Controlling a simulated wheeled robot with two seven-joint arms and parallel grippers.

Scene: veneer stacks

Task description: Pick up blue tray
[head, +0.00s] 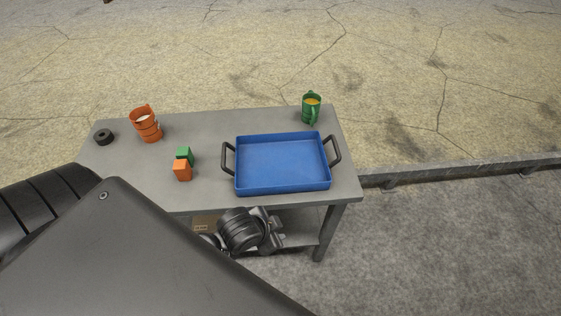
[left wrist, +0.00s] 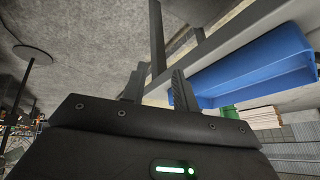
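The blue tray (head: 283,163) lies flat and empty on the right part of the grey table. It has a dark handle at its left end (head: 228,159) and one at its right end (head: 334,151). My left gripper (head: 270,228) is low at the table's front edge, in front of the tray and apart from it. In the left wrist view its two fingers (left wrist: 158,88) stand apart with nothing between them. The tray (left wrist: 250,68) shows there beyond the fingers, to the upper right. My right gripper is not in view.
On the table (head: 120,165) stand an orange mug (head: 146,127), a black ring (head: 104,137), a green block (head: 185,155) and an orange block (head: 182,171). A green mug (head: 312,108) stands behind the tray's right end. A cardboard box (head: 204,225) is below the tabletop.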

